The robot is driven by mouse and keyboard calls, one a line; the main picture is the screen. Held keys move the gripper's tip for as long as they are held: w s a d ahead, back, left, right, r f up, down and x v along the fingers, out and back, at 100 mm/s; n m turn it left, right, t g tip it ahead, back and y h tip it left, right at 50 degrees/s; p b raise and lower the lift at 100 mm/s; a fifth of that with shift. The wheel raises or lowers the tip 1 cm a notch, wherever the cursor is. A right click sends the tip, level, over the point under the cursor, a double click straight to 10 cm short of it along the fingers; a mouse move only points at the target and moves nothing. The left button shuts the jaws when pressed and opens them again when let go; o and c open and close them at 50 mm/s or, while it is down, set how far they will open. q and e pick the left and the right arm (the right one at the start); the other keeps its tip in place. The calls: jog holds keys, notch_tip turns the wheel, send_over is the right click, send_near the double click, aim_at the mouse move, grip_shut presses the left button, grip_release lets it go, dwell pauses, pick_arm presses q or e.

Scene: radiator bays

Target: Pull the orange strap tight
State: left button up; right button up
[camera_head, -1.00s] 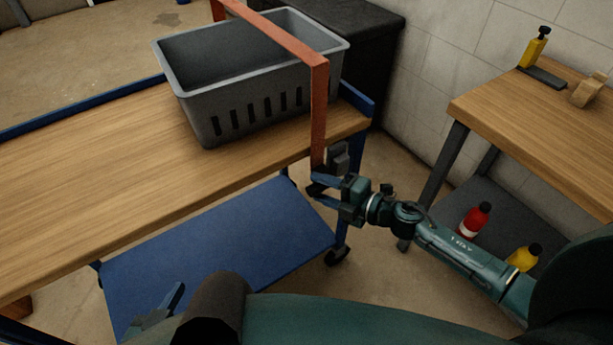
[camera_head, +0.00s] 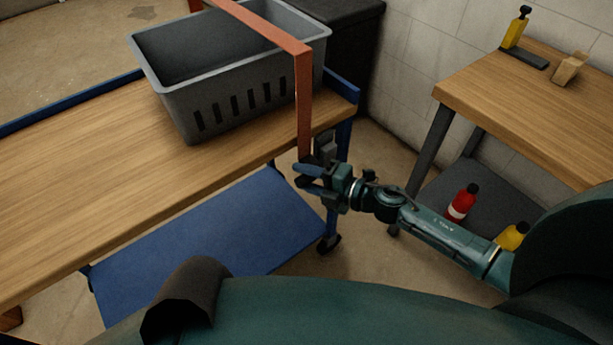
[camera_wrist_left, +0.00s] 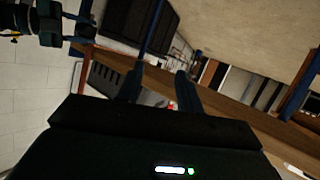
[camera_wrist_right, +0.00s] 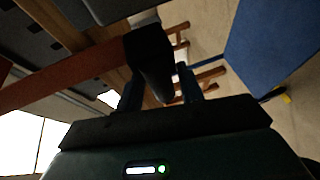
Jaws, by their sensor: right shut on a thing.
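The orange strap (camera_head: 273,30) runs over the grey crate (camera_head: 240,98) and hangs down past the cart's right end. A dark grey ratchet-like block (camera_head: 325,145) is beside its lower end. My right gripper (camera_head: 304,179) is at the strap's lower end, shut on a dark handle-like piece. This dark handle (camera_wrist_right: 150,65) shows between the fingers in the right wrist view, with the strap (camera_wrist_right: 50,80) to its left. The handle's link to the block is unclear. My left gripper (camera_wrist_left: 159,88) shows only in its wrist view, fingers apart, with nothing seen held.
The crate stands on the cart's wooden top (camera_head: 90,160), above a blue lower shelf (camera_head: 215,240). A wooden bench (camera_head: 530,110) is at the right, with a red bottle (camera_head: 462,203) and a yellow bottle (camera_head: 511,236) on its lower shelf. Floor shows between cart and bench.

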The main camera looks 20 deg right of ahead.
grip_shut()
pick_arm(q)
jog(key=s+a+r+t+b, duration=0.1)
jog(key=b, duration=0.2)
jog(key=shift+a, duration=0.2)
pick_arm(e)
notch_tip(320, 180, down, 5)
jog(key=shift+r, duration=0.2)
jog(key=o, duration=0.9)
grip_release()
jog(key=shift+f, duration=0.1)
pick_arm(q)
jog(key=shift+w+f, duration=0.1)
pick_arm(e)
jog(key=shift+d, duration=0.1)
